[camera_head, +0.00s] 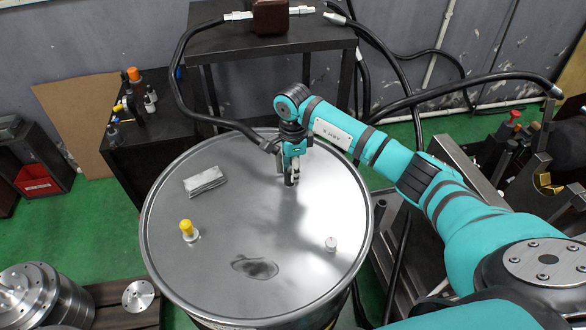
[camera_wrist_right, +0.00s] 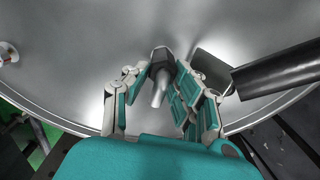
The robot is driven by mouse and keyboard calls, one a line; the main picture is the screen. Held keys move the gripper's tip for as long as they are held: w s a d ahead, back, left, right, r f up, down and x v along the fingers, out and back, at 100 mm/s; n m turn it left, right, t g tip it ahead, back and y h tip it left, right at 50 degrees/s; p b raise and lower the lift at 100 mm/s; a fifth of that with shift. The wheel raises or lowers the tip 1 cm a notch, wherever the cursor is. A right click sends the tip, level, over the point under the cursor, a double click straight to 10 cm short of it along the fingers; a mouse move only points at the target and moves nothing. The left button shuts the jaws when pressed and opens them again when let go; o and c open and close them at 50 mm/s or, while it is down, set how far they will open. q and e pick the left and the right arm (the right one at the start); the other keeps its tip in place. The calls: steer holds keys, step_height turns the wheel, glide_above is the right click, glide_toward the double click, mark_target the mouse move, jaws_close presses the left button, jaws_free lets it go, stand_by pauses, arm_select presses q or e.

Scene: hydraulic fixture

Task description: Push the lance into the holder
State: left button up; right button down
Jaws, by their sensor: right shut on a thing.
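My right gripper (camera_head: 291,177) is low over the top of the metal drum. In the right wrist view my gripper (camera_wrist_right: 158,82) is shut on a dark, short piece with a grey metal tip (camera_wrist_right: 159,92); I cannot tell whether this is part of the lance. A black hose (camera_head: 217,119) runs from the back table down to beside the gripper, and its thick black end shows close by in the wrist view (camera_wrist_right: 280,70). A brown block (camera_head: 271,16), perhaps the holder, sits on the back table with a pale metal fitting (camera_head: 239,15) at its left side. My left gripper is out of view.
The drum lid (camera_head: 215,235) has a yellow-topped cap (camera_head: 187,228), a small grey plug (camera_head: 331,243) and a crumpled silvery packet (camera_head: 204,180). The back table (camera_head: 215,42) stands behind it. Another hose (camera_head: 455,80) crosses at right, near metal racks.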

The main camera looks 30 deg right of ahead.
step_height(320, 180, up, 12)
steer(key=p, duration=0.6)
steer(key=shift+r+p, duration=0.25)
steer(key=shift+p, duration=0.05)
stand_by(1.2)
steer(key=c, duration=1.6)
jaws_free()
jaws_close()
